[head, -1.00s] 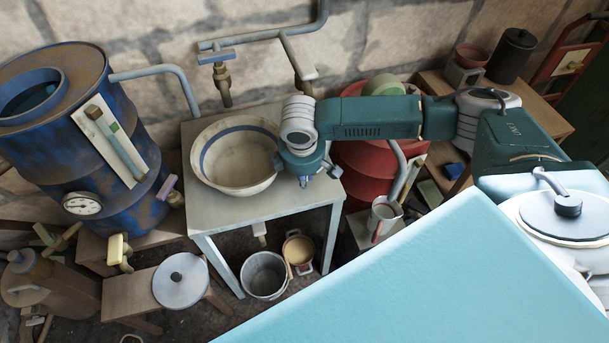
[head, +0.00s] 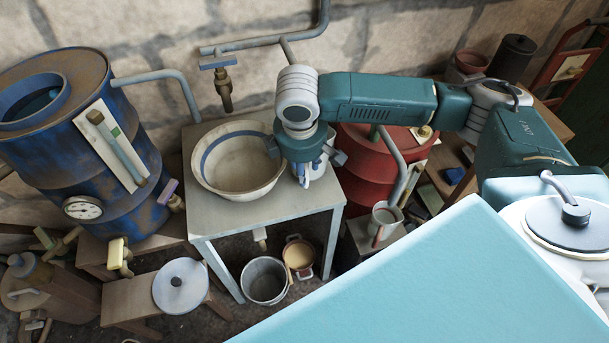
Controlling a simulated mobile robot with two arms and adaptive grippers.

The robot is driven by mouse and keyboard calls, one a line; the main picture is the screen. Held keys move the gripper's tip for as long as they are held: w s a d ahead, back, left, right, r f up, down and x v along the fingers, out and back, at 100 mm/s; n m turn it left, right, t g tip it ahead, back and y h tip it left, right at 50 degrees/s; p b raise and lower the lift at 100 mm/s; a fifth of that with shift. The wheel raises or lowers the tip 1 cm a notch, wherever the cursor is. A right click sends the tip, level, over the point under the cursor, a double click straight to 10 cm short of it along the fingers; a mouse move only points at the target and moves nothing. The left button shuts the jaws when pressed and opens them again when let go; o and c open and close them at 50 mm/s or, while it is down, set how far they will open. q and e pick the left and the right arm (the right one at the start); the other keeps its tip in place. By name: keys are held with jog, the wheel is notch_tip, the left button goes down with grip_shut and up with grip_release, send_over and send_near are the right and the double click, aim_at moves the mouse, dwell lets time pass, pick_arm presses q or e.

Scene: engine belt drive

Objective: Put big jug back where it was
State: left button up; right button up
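My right gripper (head: 306,155) hangs over the right side of the grey table, beside the basin's right rim. Its fingers are spread wide, one at each side of the wrist. A whitish and blue thing (head: 314,173) shows just below it, mostly hidden by the wrist; it may be the big jug, but I cannot tell for sure. It appears to stand between the fingers, with no clear grip on it. A smaller grey jug with a reddish handle (head: 385,216) stands on a low stand right of the table. My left gripper is not in view.
A cream basin with a blue band (head: 213,181) fills the table's (head: 262,209) left side. A tap (head: 223,88) hangs above the table. A blue barrel (head: 75,165) is at left, a red drum (head: 374,170) at right. A bucket (head: 264,279) stands below.

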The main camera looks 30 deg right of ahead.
jog(key=shift+v, duration=1.6)
